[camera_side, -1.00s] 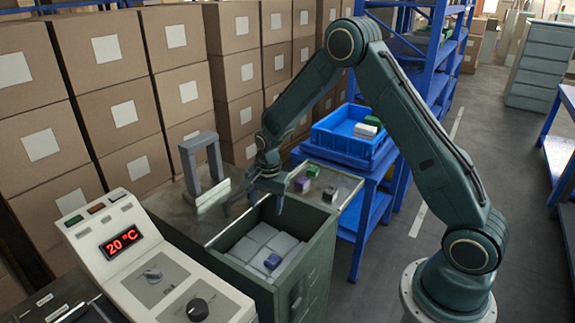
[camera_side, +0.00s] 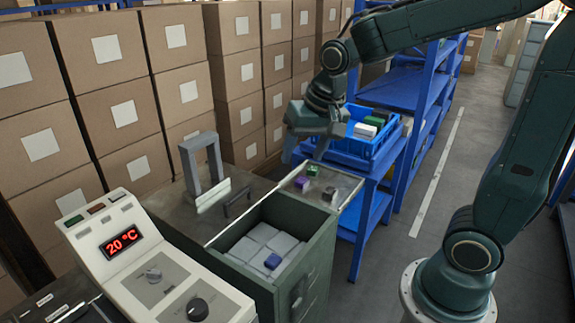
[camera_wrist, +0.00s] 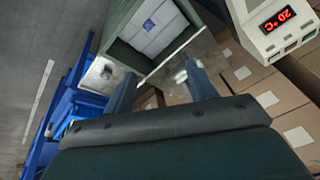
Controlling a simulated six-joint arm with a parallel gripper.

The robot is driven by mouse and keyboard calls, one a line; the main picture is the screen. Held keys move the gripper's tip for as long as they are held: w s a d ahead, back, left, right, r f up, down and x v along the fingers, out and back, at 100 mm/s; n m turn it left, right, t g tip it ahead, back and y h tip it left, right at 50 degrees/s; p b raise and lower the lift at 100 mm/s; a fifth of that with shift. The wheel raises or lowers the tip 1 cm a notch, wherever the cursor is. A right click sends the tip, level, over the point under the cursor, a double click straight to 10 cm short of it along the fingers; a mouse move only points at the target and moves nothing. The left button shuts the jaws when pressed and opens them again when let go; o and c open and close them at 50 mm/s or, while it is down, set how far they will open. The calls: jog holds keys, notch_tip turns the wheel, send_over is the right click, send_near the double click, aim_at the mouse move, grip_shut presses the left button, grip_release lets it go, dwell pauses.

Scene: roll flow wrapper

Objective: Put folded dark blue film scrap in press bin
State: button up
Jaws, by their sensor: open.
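A small folded dark blue scrap (camera_side: 272,261) lies on top of grey-white blocks inside an open green bin (camera_side: 318,245), toward its front right corner. I take this bin to be the press bin. In the wrist view the bin (camera_wrist: 112,28) shows at the top, with pale blocks inside. My gripper (camera_side: 304,154) is raised behind the bin, over the back of the clear plate and in front of the blue crate. Its two fingers also show spread apart in the wrist view (camera_wrist: 160,72). It is open, holds nothing, and is clear of the scrap.
A purple piece (camera_side: 301,182), a green piece (camera_side: 312,170) and a dark piece (camera_side: 329,194) sit behind the bin. A blue crate (camera_side: 350,150) holds several pieces. A control panel (camera_side: 150,265) stands front left. A grey upright frame (camera_side: 214,158) stands left of the bin.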

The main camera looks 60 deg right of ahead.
jog(key=s+a+r+n+t, duration=0.1)
jog(key=s+n, duration=0.2)
jog(key=s, duration=0.4)
jog(key=s+a+r+n+t, duration=0.1)
jog(key=s+r+n, duration=0.1)
jog(key=s, duration=0.6)
jog(key=shift+s+r+n, duration=0.2)
jog(key=shift+r+n, duration=0.1)
jog(key=shift+n, duration=0.4)
